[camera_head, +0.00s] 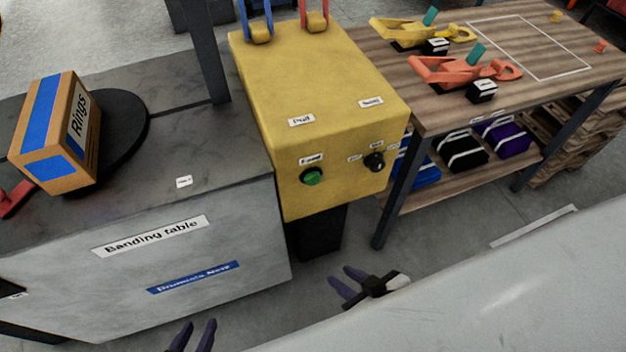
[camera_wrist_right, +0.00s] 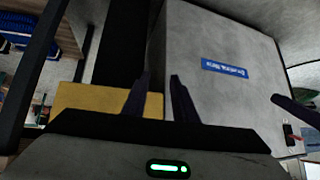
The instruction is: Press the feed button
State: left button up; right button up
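The green feed button (camera_head: 312,176) is on the front face of the yellow box (camera_head: 310,90), just under a label reading "Feed". My right gripper (camera_head: 341,282) is in front of the box, below the button and slightly to its right, and apart from it. Its two dark fingers are spread and empty, and they also show in the right wrist view (camera_wrist_right: 161,76). My left gripper (camera_head: 200,323) is at the bottom edge, left of and lower than the button. Its fingers are apart with nothing between them. The button does not show in the right wrist view.
A black knob (camera_head: 375,162) sits right of the button. The grey banding table (camera_head: 235,175) stands left of the box, bearing a Rings carton (camera_head: 45,125). A wooden bench (camera_head: 545,75) with clamp-like tools stands right. Open floor lies before the box.

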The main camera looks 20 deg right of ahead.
grip_shut()
dwell(1.5)
